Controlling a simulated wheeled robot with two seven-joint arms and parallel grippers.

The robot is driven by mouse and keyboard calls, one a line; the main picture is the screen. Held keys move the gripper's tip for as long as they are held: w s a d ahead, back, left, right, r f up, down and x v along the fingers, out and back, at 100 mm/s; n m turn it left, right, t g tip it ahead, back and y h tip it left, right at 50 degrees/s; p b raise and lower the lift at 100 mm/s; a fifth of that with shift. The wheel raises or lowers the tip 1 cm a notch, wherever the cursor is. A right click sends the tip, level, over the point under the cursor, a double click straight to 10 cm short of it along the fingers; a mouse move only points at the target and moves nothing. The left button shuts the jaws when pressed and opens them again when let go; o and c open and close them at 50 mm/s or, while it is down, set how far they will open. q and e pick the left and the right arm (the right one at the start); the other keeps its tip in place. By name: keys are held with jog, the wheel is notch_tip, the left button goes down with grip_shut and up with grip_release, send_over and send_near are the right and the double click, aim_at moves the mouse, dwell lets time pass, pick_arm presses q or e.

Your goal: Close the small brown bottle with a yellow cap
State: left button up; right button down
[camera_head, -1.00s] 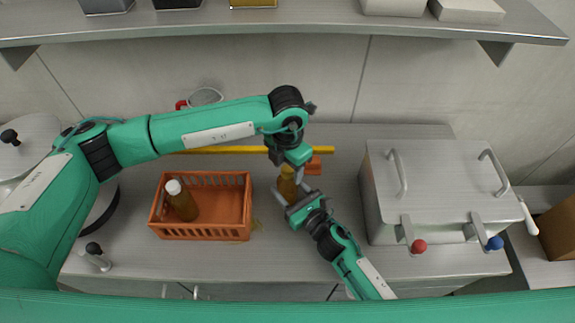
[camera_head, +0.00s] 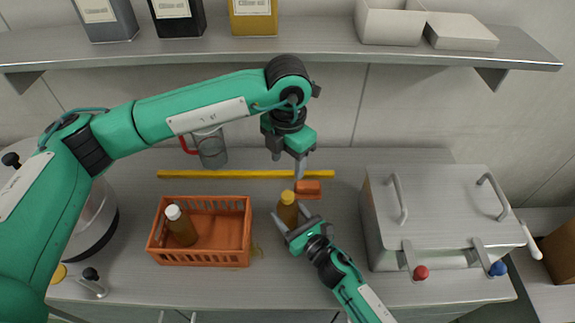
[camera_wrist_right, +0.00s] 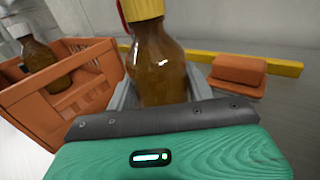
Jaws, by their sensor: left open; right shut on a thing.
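The small brown bottle (camera_head: 287,214) stands upright on the steel worktop, with a yellow cap (camera_head: 288,197) on its mouth. In the right wrist view the bottle (camera_wrist_right: 158,68) fills the space between the jaws, and the cap (camera_wrist_right: 142,9) is cut by the top edge. My right gripper (camera_head: 291,220) is shut around the bottle's body. My left gripper (camera_head: 288,165) is open and empty, pointing down above and slightly behind the cap, apart from it. Whether the cap is fully tight cannot be told.
An orange crate (camera_head: 202,259) holding a white-capped brown bottle (camera_head: 181,228) is at left. An orange block (camera_head: 308,189) and yellow bar (camera_head: 245,174) lie behind the bottle. A glass jug (camera_head: 212,150) is at the back. A steel box (camera_head: 435,215) stands right. A shelf (camera_head: 300,52) runs above.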

jog(key=shift+c, duration=2.4)
grip_release()
jog(key=shift+s+d+f, duration=0.1)
jog(key=shift+s+d, duration=0.25)
jog(key=shift+s, duration=0.05)
pick_arm(q)
notch_tip(320, 180, down, 4)
jog(key=b, duration=0.4)
jog(key=shift+f, duration=0.15)
pick_arm(e)
jog(key=v, duration=1.1)
jog(key=shift+f, duration=0.1)
pick_arm(q)
jog(key=shift+f+b, duration=0.25)
jog(key=shift+b, duration=0.15)
pick_arm(e)
jog(key=shift+v, duration=0.85)
jog(key=shift+r, duration=0.2)
